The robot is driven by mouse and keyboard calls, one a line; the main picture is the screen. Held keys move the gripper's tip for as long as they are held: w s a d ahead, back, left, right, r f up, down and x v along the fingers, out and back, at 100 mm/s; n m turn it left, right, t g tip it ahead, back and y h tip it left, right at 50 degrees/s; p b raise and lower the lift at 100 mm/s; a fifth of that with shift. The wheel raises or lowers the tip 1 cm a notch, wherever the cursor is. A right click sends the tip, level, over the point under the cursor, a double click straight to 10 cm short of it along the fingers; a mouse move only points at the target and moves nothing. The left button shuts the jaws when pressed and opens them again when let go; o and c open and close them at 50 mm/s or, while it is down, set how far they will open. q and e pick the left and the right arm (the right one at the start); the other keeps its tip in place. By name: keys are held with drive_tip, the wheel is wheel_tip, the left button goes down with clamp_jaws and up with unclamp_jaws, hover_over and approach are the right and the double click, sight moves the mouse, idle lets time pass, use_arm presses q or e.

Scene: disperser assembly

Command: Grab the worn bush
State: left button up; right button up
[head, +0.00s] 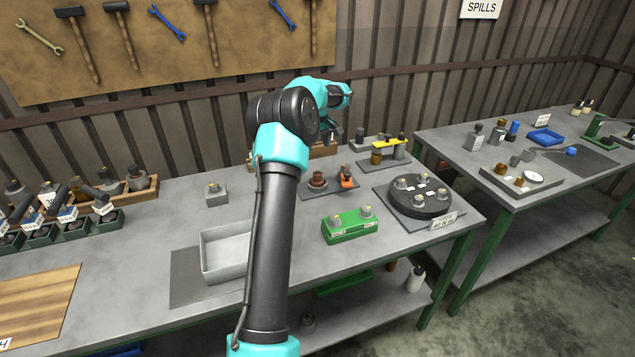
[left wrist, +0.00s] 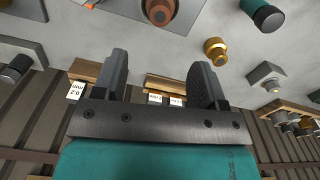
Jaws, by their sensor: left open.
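No part is labelled as the worn bush. A rust-brown flanged round part (head: 317,179) sits on a grey plate beside an orange clamp-like part (head: 346,181); the brown part also shows at the top of the left wrist view (left wrist: 160,10). A small brass-coloured stepped piece (left wrist: 215,48) stands on the bench right of my fingers in that view; I do not make it out in the head view. My left gripper (head: 333,134) is over the back of the bench, beyond the brown part. In the wrist view its fingers (left wrist: 160,68) are apart with nothing held. My right gripper is not in view.
A wooden rack with white labels (left wrist: 165,85) lies beyond my fingers. A grey tray (head: 204,258), a green block (head: 350,232) and a black round fixture (head: 419,203) stand nearer the front. A grey block with a post (head: 216,196) stands left of my arm.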

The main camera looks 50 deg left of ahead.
sight(318, 173)
use_arm(q)
wheel_tip(318, 173, down, 8)
drive_tip(key=shift+r, duration=0.1)
idle(0.4)
drive_tip(key=shift+f, duration=2.6)
drive_tip(key=c, duration=1.2)
